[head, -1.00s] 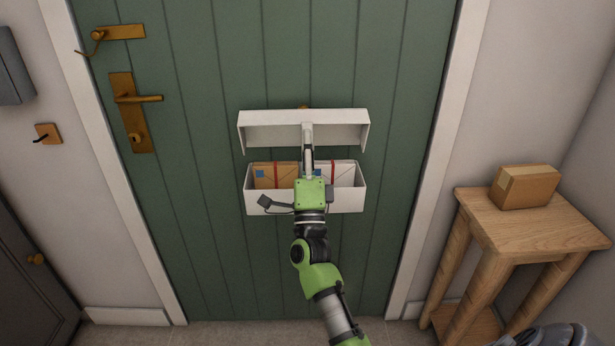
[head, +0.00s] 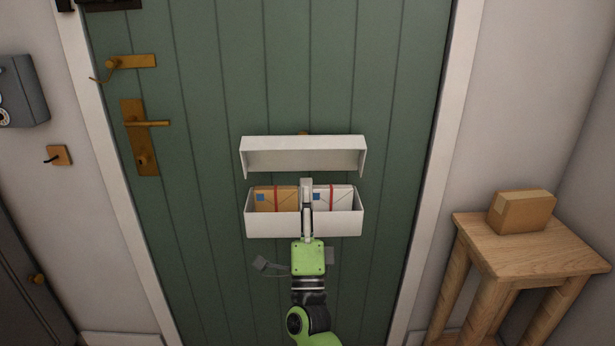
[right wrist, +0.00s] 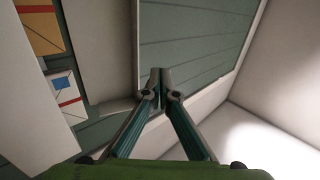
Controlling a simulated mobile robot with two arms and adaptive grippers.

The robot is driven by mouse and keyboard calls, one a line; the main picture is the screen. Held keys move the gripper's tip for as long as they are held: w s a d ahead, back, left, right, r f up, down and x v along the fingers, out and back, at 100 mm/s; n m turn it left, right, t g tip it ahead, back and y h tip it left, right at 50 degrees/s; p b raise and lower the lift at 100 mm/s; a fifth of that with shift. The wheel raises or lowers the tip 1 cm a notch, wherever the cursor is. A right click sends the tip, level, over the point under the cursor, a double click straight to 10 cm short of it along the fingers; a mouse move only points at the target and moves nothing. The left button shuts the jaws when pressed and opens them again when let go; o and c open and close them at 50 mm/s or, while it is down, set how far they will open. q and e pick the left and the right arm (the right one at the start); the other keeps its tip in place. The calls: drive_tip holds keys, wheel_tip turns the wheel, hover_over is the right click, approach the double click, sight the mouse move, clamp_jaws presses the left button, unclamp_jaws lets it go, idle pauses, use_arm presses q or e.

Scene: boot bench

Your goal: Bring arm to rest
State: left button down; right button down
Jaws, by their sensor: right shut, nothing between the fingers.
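My right gripper (head: 306,186) is in the middle of the head view, in front of the white letter box (head: 262,224) on the green door. Its fingers are shut and empty; they overlap the box in the picture, and I cannot tell if they touch it. In the right wrist view the fingertips (right wrist: 161,74) meet in front of the door. The box's white lid (head: 303,143) is raised. A brown envelope (head: 275,200) and a white envelope (head: 335,199), each with a red band, stand inside the box. My left gripper is out of view.
A wooden stand (head: 530,246) with a cardboard box (head: 521,212) on it is at the right. The green door (head: 210,120) has a brass handle (head: 146,124) and a hook above it. A grey wall box (head: 20,92) and a small wooden hook (head: 59,155) are at the left.

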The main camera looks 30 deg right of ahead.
drive_tip(key=s+a, duration=0.1)
drive_tip(key=s, duration=0.1)
drive_tip(key=s+a+f, duration=0.1)
drive_tip(key=s, duration=0.1)
drive_tip(key=shift+a+f, duration=0.1)
drive_tip(key=shift+a, duration=0.05)
